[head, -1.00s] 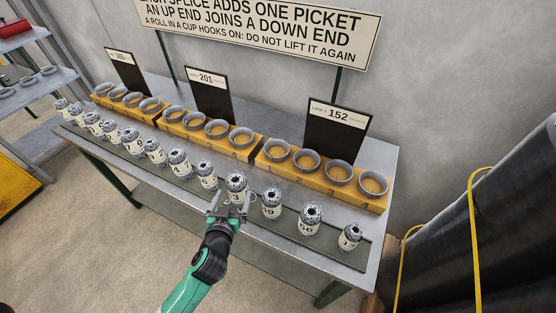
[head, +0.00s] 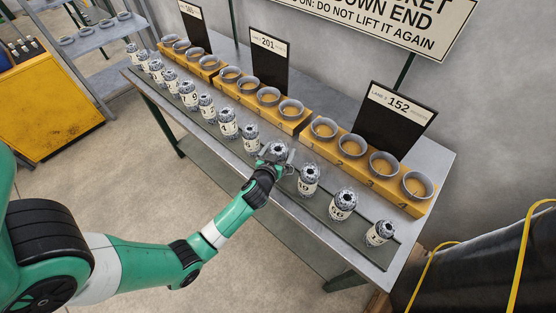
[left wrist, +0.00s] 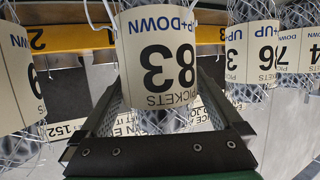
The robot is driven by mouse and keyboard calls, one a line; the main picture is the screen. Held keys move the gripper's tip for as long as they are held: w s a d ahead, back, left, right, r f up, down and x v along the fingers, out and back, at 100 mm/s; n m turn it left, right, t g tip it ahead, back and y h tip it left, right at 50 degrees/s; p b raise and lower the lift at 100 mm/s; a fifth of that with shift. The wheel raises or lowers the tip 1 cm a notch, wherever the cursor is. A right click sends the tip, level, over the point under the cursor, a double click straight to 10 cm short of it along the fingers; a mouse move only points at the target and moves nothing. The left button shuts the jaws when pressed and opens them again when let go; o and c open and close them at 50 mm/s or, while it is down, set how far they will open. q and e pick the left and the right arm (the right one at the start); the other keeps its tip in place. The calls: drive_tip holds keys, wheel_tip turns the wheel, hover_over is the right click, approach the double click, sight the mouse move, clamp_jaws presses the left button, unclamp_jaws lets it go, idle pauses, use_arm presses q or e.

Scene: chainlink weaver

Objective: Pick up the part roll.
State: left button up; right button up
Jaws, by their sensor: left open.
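My left gripper (head: 275,158) is open at the fourth roll from the right end of the front row. This wire-mesh roll (head: 277,149) stands upright and is partly hidden by the gripper. In the left wrist view the roll (left wrist: 160,50) has a cream label reading 83, PICKETS and UP+DOWN. It sits between the two spread fingers of the gripper (left wrist: 165,105); I cannot tell whether they touch it. Which roll is the part roll is not marked. My right gripper is not in view.
Neighbouring rolls stand close on both sides, one at right (head: 308,181) and one at left (head: 250,138). Yellow blocks with grey cups (head: 352,147) stand behind, with black lane signs (head: 395,118). The metal table's edge (head: 400,270) is at front right.

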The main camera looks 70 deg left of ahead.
sight(279, 146)
use_arm(q)
drive_tip(key=shift+w+a+f, duration=0.25)
drive_tip(key=shift+w+a, duration=0.2)
drive_tip(key=shift+c, duration=0.3)
drive_tip(key=c, duration=1.4)
drive_tip(key=shift+r, duration=0.1)
wheel_tip(279, 146, up, 3)
drive_tip(key=shift+r+p, duration=0.1)
drive_tip(key=shift+p, duration=0.45)
drive_tip(key=s+d+r+p, duration=0.1)
drive_tip(key=r, duration=0.1)
drive_tip(key=s+r+p, duration=0.1)
drive_tip(key=s+r, duration=0.1)
drive_tip(key=s+d+r+p, duration=0.1)
drive_tip(key=r, duration=0.1)
drive_tip(key=shift+s+d+r, duration=0.2)
drive_tip(key=shift+s+d, duration=0.15)
drive_tip(key=shift+s, duration=0.05)
drive_tip(key=s+d+r, duration=0.1)
drive_tip(key=s, duration=0.1)
drive_tip(key=s+d+r, duration=0.1)
drive_tip(key=s+d, duration=0.1)
drive_tip(key=s, duration=0.1)
drive_tip(key=s+d+r, duration=0.1)
drive_tip(key=s, duration=0.1)
drive_tip(key=shift+s+d+r, duration=0.15)
drive_tip(key=shift+s, duration=0.15)
